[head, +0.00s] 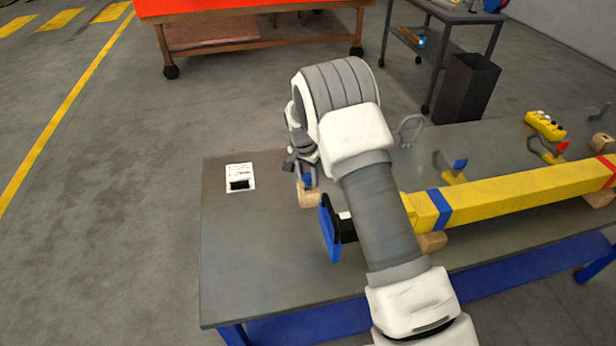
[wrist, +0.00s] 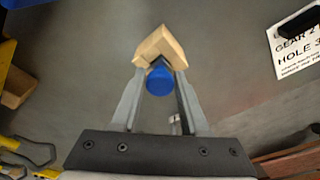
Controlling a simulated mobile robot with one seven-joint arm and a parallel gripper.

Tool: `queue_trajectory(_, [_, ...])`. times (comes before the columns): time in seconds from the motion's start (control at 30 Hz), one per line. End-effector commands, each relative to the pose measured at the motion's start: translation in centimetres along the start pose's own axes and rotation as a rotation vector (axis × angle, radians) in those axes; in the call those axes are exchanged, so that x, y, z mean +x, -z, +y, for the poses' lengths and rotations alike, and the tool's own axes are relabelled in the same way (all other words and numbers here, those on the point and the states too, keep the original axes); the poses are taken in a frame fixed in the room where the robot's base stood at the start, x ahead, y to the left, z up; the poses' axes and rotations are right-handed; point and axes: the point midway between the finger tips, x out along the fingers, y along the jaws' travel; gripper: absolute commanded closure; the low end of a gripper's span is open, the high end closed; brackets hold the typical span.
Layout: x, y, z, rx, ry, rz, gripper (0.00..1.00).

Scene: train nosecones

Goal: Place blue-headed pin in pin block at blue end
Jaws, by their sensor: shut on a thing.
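My gripper (head: 306,172) is shut on the blue-headed pin, whose blue head (wrist: 160,88) sits between the two fingers (wrist: 161,92) in the wrist view. In the head view, a bit of its blue (head: 307,181) shows below the gripper. The wooden pin block (head: 308,198) stands on the table left of the beam's blue-banded end. It also shows in the wrist view (wrist: 160,45), just beyond the fingertips and behind the pin head. The pin's lower part is hidden, so I cannot tell whether it is in the block's hole.
The yellow beam (head: 520,192) lies on wooden supports, with a blue band (head: 439,208) and a blue end plate (head: 329,238). A printed card (head: 240,177) lies left. The table's (head: 250,270) front left is clear.

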Motion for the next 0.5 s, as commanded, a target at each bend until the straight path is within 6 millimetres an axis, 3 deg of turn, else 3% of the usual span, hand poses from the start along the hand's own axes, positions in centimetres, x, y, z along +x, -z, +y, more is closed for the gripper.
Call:
queue_trajectory(0.03, [0.15,-0.03,0.00,0.000,0.000,0.000,0.52])
queue_trajectory(0.2, [0.08,-0.02,0.00,0.000,0.000,0.000,0.26])
queue_trajectory(0.5, [-0.10,0.00,0.00,0.000,0.000,0.000,0.26])
